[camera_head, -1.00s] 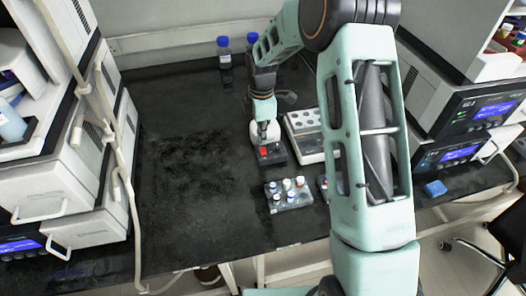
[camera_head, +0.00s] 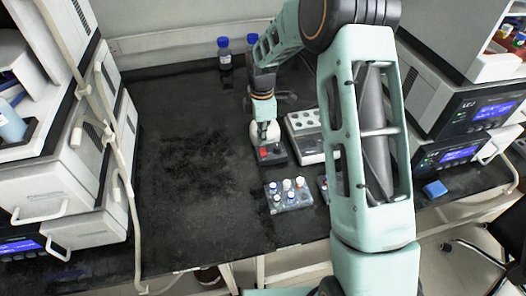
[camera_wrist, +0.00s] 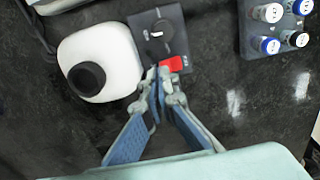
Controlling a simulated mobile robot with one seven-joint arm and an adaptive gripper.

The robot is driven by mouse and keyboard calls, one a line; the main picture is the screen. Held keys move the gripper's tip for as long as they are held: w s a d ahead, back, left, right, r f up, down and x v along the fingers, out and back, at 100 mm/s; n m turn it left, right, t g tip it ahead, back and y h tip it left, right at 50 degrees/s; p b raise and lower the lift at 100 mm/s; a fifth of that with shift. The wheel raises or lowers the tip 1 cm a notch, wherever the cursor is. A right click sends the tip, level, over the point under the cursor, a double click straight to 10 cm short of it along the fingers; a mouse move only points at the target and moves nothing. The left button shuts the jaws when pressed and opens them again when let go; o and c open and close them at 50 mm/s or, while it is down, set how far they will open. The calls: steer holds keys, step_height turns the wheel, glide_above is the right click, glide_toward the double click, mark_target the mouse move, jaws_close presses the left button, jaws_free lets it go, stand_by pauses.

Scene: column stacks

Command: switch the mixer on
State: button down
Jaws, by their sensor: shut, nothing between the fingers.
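The mixer has a white rounded body (camera_wrist: 105,50) with a black round top and a dark base (camera_wrist: 172,20) carrying a dial and a bright red switch (camera_wrist: 172,64). In the head view the mixer's base (camera_head: 276,158) stands on the bench with the red switch (camera_head: 264,152) facing front. My gripper (camera_wrist: 160,76) is shut and empty. In the wrist view its fingertips are at the red switch's near left edge, overlapping it in the picture; I cannot tell whether they touch. In the head view my gripper (camera_head: 263,138) is just above the mixer and partly hides it.
A clear rack of capped vials (camera_head: 288,198) stands in front of the mixer and shows at the wrist view's top right (camera_wrist: 276,28). A white block with round wells (camera_head: 305,125) stands right of the mixer. Blue-capped bottles (camera_head: 224,62) are behind. The bench's left part is clear.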

steer(key=shift+f+b, duration=0.8)
steer(key=shift+f, duration=0.45)
stand_by(0.5)
steer(key=shift+r, duration=0.15)
steer(key=shift+r+p, duration=1.7)
steer(key=shift+r, duration=0.75)
